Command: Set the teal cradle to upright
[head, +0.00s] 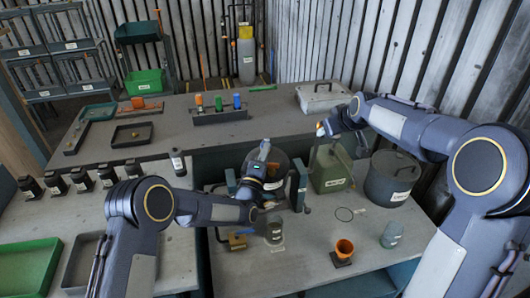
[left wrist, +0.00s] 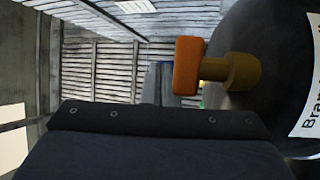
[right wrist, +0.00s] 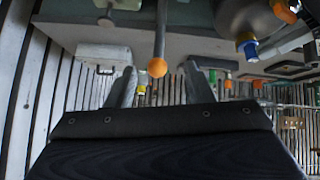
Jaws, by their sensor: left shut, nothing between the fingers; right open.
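The teal cradle's upright posts (head: 299,188) stand on the front table, around a dark round drum (head: 294,172). My left arm covers much of the drum, so I cannot tell its exact tilt. In the left wrist view the dark drum (left wrist: 270,60) carries a label and a brass stub with an orange knob (left wrist: 187,66). My left gripper (head: 264,150) is in front of the drum; its fingers (left wrist: 163,82) are shut and empty, beside the knob. My right gripper (right wrist: 160,88) is open above the green box, with an orange ball-tipped rod (right wrist: 157,67) showing between its fingers.
An orange cup (head: 344,250), a glass jar (head: 391,235) and a dark can (head: 275,233) stand in front. The back table holds a rack of coloured bottles (head: 219,116).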

